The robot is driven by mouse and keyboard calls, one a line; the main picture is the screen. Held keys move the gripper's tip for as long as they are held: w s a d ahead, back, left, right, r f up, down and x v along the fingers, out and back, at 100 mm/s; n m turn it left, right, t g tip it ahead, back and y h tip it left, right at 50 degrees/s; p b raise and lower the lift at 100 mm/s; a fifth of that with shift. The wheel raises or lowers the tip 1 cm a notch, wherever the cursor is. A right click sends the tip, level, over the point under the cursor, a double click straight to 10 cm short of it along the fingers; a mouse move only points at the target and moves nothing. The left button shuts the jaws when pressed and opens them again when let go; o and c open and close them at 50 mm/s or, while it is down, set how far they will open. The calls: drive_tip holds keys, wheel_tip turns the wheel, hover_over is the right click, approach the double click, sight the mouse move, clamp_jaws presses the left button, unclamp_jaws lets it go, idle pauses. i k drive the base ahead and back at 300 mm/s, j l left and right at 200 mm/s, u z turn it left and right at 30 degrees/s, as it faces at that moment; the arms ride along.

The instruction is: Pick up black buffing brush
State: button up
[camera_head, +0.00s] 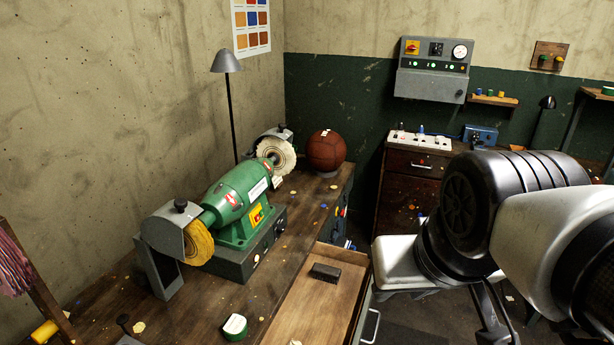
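A dark, block-shaped brush (325,272) lies in an open wooden drawer (300,312) at the front of the workbench. It rests flat on the drawer floor near the far end, with clear wood around it. Its bristles cannot be made out. My arm comes in from the right edge, and its black joint housings stand to the right of the drawer, apart from the brush. I cannot make out my gripper's fingers in this view.
A green buffing machine (237,203) with a yellow wheel (198,243) and a white wheel (276,156) stands left of the drawer. A brown leather ball (326,150) sits behind. A green tape roll (235,327) lies beside the drawer. A cabinet (408,190) stands at the back.

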sight(327, 274)
drive_tip(key=i+l+u, duration=0.1)
drive_tip(key=l+u, duration=0.65)
drive_tip(key=i+l+u, duration=0.1)
drive_tip(key=l+u, duration=0.3)
drive_tip(key=i+l+u, duration=0.1)
drive_tip(key=l+u, duration=0.3)
drive_tip(key=i+l+u, duration=0.15)
drive_tip(key=l+u, duration=0.2)
drive_tip(key=l, duration=0.75)
drive_tip(key=l+u, duration=0.35)
drive_tip(key=l, duration=0.75)
